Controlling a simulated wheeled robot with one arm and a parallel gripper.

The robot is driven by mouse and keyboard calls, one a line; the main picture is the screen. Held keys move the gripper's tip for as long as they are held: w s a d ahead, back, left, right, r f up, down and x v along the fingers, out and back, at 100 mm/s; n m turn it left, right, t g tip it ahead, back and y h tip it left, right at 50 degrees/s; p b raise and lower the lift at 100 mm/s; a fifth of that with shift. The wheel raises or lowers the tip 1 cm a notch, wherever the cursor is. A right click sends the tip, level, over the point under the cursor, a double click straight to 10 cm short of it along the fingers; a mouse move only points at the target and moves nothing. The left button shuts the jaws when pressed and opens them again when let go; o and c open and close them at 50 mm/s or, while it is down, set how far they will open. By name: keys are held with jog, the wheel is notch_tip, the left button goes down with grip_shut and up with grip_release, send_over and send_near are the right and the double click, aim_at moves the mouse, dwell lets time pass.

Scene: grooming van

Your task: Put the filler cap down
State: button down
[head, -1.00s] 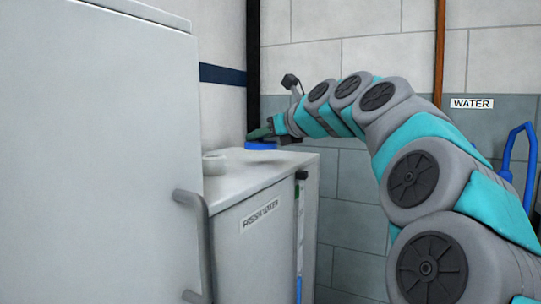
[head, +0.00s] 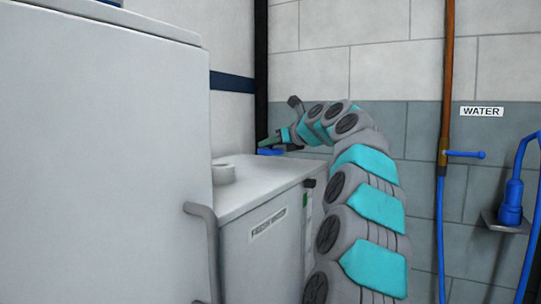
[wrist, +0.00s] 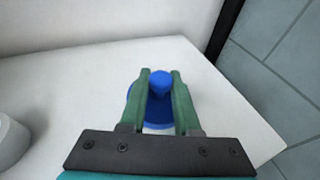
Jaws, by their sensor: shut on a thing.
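The blue filler cap (head: 270,152) is at the far end of the white top of the fresh water tank cabinet (head: 250,185). In the wrist view the cap is a blue disc with a raised knob (wrist: 160,82). My gripper (wrist: 160,85) has its two green fingers on either side of the knob, shut on it. My gripper (head: 268,143) shows small in the head view, low over the cabinet top. The cap appears at or just above the surface; I cannot tell whether it touches.
A grey-white round filler neck (head: 224,173) stands on the cabinet top, left of the cap. A tall pale cabinet (head: 100,150) with a handle fills the left. The white top around the cap is bare.

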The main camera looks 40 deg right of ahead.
aim_at(272, 166)
jog(key=shift+w+d+f, duration=0.1)
jog(key=shift+w+d, duration=0.35)
jog(key=shift+w, duration=0.05)
jog(key=shift+f+b, duration=0.4)
jog(key=shift+f, duration=1.3)
jog(key=shift+f, duration=0.1)
jog(key=c, duration=0.6)
grip_release()
jog(key=shift+s, duration=0.3)
jog(key=v, duration=1)
jog(key=shift+s+r, duration=0.2)
jog(key=shift+r, duration=0.1)
jog(key=shift+s, duration=0.45)
